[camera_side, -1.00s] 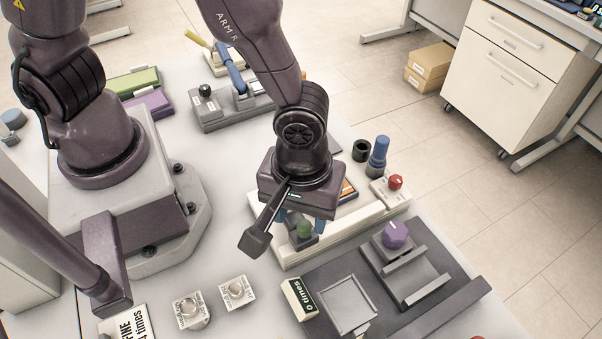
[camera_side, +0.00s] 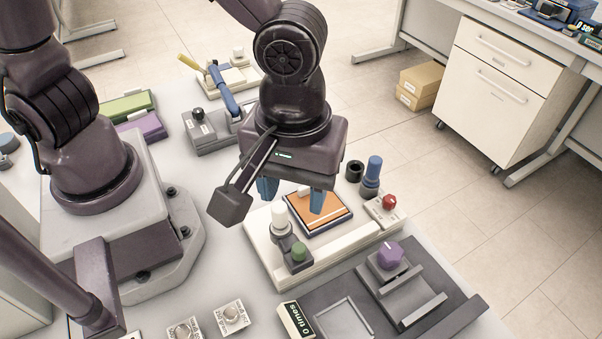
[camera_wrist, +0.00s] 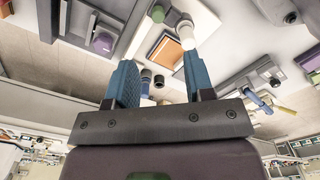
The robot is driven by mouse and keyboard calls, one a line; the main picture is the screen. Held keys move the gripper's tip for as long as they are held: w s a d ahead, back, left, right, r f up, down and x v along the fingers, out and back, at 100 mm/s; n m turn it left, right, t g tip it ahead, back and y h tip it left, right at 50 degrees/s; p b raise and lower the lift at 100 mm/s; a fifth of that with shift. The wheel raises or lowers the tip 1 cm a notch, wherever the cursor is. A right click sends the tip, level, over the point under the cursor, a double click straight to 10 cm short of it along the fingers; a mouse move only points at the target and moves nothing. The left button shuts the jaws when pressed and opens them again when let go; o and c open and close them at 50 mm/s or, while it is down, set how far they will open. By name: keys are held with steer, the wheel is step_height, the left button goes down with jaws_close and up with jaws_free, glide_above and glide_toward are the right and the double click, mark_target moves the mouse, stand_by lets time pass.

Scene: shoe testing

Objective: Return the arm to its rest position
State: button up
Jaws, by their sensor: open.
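My gripper (camera_side: 292,197) hangs above the cream test fixture (camera_side: 338,256) in the side view, with its two blue fingers apart and nothing between them. In the wrist view my gripper (camera_wrist: 158,84) also shows spread, empty fingers. The fixture carries an orange pad (camera_side: 322,214) in a dark frame, a white cylinder (camera_side: 280,218), a green knob (camera_side: 299,252) and a red knob (camera_side: 389,202). My arm reaches in from the top of the side view, and its upper part is out of frame.
A blue-handled device (camera_side: 224,90) is behind my gripper. A blue cylinder (camera_side: 373,172) and black ring (camera_side: 354,171) stand right. A white cabinet (camera_side: 503,90) stands beyond.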

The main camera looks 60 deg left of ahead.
steer(key=s+a+r+m+t, duration=0.1)
steer(key=a+r+m, duration=0.3)
steer(key=a, duration=0.6)
steer(key=s+a+r+m+t, duration=0.1)
steer(key=a+r+m+t, duration=0.3)
steer(key=a+r, duration=0.5)
steer(key=shift+s+a+r+m+t, duration=0.2)
steer(key=shift+a+m+t, duration=0.1)
steer(key=shift+a, duration=0.15)
